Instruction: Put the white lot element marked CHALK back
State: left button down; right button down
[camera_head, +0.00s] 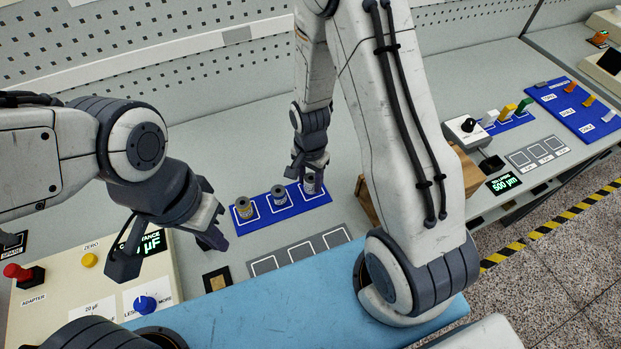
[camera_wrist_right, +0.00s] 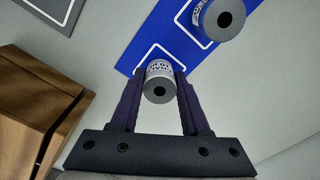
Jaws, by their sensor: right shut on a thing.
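The white lot element (camera_head: 309,188) is a small cylinder with a dark hole in its end. In the right wrist view the element (camera_wrist_right: 159,83) shows a partly readable label between the fingers. My right gripper (camera_head: 310,172) is shut on it, at the right outlined slot of the blue mat (camera_head: 265,224). I cannot tell whether the element touches the mat. Two similar elements stand in the other slots: a yellow-labelled one (camera_head: 244,208) at left and a greyish one (camera_head: 279,194) in the middle. My left gripper (camera_head: 168,252) is open and empty above the meter box.
A grey mat (camera_head: 290,262) with empty outlined slots lies in front of the blue mat. The capacitance meter box (camera_head: 60,307) with knobs is at left. A wooden box (camera_wrist_right: 28,112) stands close beside my right gripper. Another station with coloured pieces (camera_head: 509,111) is at right.

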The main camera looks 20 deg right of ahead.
aim_at(310, 179)
jog(key=shift+f, duration=0.1)
jog(key=shift+f, duration=0.15)
jog(key=shift+c, duration=1.9)
grip_release()
jog(key=shift+r, duration=0.2)
notch_tip(310, 179, up, 12)
jog(key=f+b, duration=0.1)
jog(key=s+a+r+n, duration=0.4)
jog(key=s+a+n, duration=0.2)
jog(key=s+n, duration=0.3)
jog(key=s+a+r+n+y, duration=0.1)
jog(key=s+a+r+n, duration=0.4)
jog(key=s+n, duration=0.4)
jog(key=shift+a+r, duration=0.15)
jog(key=shift+a, duration=0.45)
